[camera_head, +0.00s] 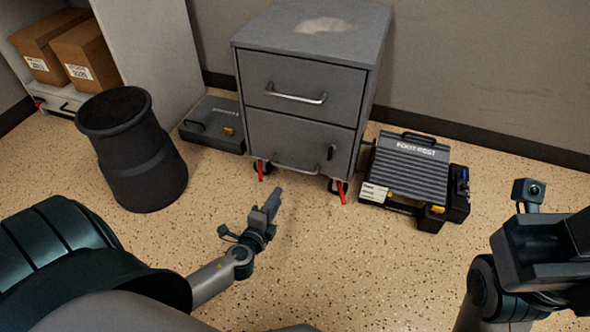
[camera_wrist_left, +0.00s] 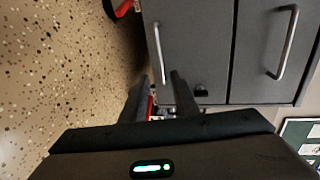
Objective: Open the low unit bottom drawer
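The grey low unit (camera_head: 310,40) stands against the wall with two drawers, both closed. Its bottom drawer (camera_head: 290,140) has a silver bar handle (camera_head: 297,170) along its lower part and a dark latch at the right. In the left wrist view the bottom drawer (camera_wrist_left: 195,45) and its handle (camera_wrist_left: 159,53) are just beyond the fingertips. My left gripper (camera_head: 272,202) is low in front of the unit. Its two fingers (camera_wrist_left: 158,78) are apart with nothing gripped, and the handle lies ahead of the gap. My right gripper is at the right edge, its fingers not clearly visible.
The top drawer handle (camera_head: 296,97) is above. Red caster levers (camera_head: 339,190) stick out below the unit. A footrest (camera_head: 408,165) stands to the right, a dark bin (camera_head: 130,150) and a flat grey case (camera_head: 214,122) to the left. The floor in front is clear.

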